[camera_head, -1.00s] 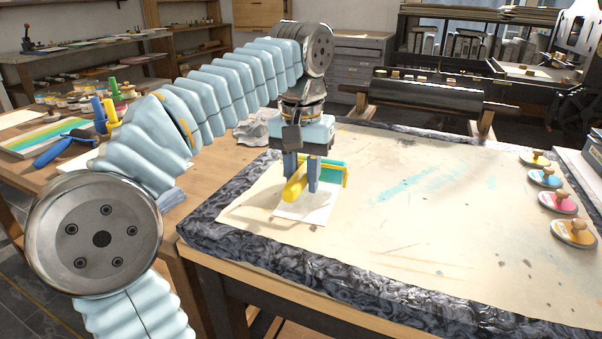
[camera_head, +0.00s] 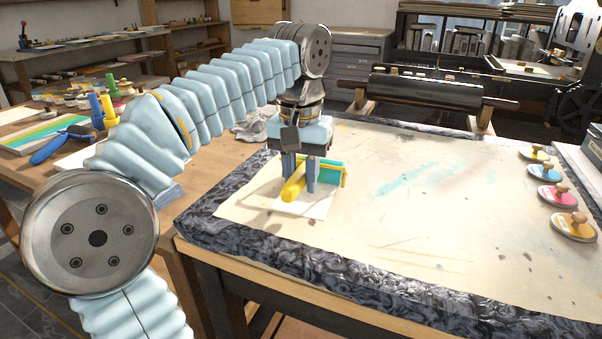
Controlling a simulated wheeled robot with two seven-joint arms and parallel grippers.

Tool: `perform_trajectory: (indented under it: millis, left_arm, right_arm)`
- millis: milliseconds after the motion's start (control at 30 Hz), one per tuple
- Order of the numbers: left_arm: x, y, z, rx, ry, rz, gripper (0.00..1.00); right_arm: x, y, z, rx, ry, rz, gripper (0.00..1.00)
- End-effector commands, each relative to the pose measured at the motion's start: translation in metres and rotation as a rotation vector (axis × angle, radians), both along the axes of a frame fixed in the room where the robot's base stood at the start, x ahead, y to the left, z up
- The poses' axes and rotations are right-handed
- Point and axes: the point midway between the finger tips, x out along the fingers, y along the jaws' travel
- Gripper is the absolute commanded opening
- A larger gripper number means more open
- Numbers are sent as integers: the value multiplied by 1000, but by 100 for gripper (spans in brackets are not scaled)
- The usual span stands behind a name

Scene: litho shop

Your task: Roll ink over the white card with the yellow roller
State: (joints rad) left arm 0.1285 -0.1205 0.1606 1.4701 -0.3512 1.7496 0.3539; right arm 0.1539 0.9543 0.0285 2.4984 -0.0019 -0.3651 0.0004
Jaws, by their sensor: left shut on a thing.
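The roller's teal drum and yellow frame (camera_head: 335,172) show to the right, behind the fingers. The white card (camera_head: 309,208) lies on the cream sheet on the stone slab, beneath the roller and gripper. Its near part shows white; its far part is hidden behind the gripper and roller. I cannot tell whether the drum touches the card. My right gripper is not in view.
The stone slab (camera_head: 300,275) has free room right of the card, with teal smears on its sheet. Several wooden-knobbed discs (camera_head: 552,172) stand at its right edge. A black roller (camera_head: 425,88) lies behind. A blue roller (camera_head: 50,148) lies on the left table.

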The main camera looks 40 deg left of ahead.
Motion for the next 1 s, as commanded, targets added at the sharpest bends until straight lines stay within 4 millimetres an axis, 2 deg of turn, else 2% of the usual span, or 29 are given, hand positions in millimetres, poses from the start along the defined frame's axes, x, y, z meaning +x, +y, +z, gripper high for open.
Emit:
perform_trajectory:
  millis: [167,400,567,800,1000]
  left_arm:
    - [-5,-2,0,0,-1,0,0]
    - [-33,-13,-1,0,-1,0,0]
    - [-41,-17,-1,-1,-1,0,0]
    - [-68,-29,-1,0,-1,0,0]
    - [-81,-34,-1,0,-1,-1,0]
  right_arm:
    - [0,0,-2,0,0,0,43]
    - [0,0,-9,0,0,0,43]
    - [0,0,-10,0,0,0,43]
    - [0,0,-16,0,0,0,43]
    - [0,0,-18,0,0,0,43]
